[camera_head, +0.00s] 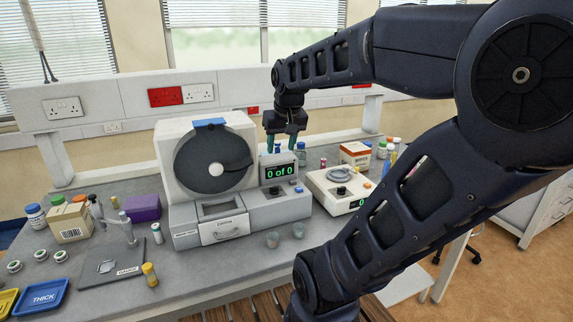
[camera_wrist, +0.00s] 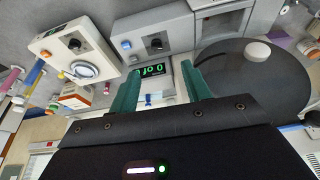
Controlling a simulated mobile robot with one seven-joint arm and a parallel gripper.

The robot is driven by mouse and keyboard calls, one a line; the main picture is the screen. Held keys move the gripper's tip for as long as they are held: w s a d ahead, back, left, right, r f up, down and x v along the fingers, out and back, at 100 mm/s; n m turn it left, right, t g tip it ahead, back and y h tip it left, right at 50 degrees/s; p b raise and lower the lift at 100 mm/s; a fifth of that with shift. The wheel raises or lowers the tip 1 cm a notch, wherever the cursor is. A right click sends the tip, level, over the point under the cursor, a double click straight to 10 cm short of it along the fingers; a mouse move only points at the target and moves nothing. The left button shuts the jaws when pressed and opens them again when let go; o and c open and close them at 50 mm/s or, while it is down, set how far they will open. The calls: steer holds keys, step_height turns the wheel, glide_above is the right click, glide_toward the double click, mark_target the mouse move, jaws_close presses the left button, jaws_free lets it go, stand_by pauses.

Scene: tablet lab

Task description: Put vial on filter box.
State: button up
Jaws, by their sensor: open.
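Several small vials stand on the bench. One with a yellow cap (camera_head: 150,274) is at the front left, and one with a green cap (camera_head: 157,233) is beside the grey machine. I cannot tell which vial the task means. A tan cardboard box with a label (camera_head: 70,226) stands at the left, and an orange-and-white box (camera_head: 355,153) at the back right; I cannot read either as the filter box. My gripper (camera_head: 281,146) is above the machine's display, open and empty. Its two green fingers are apart in the wrist view (camera_wrist: 160,72).
The grey machine with a dark disc (camera_head: 213,162) and a "0 of 0" display (camera_head: 279,172) fills the bench's middle. A white scale-like device (camera_head: 337,190) stands right of it. A purple box (camera_head: 142,207), blue tray (camera_head: 40,298) and stand are left.

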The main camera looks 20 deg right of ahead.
steer(key=s+a+f, duration=0.1)
steer(key=s+f, duration=0.2)
steer(key=s, duration=0.3)
steer(key=shift+s+f+t, duration=0.2)
steer(key=shift+t, duration=0.1)
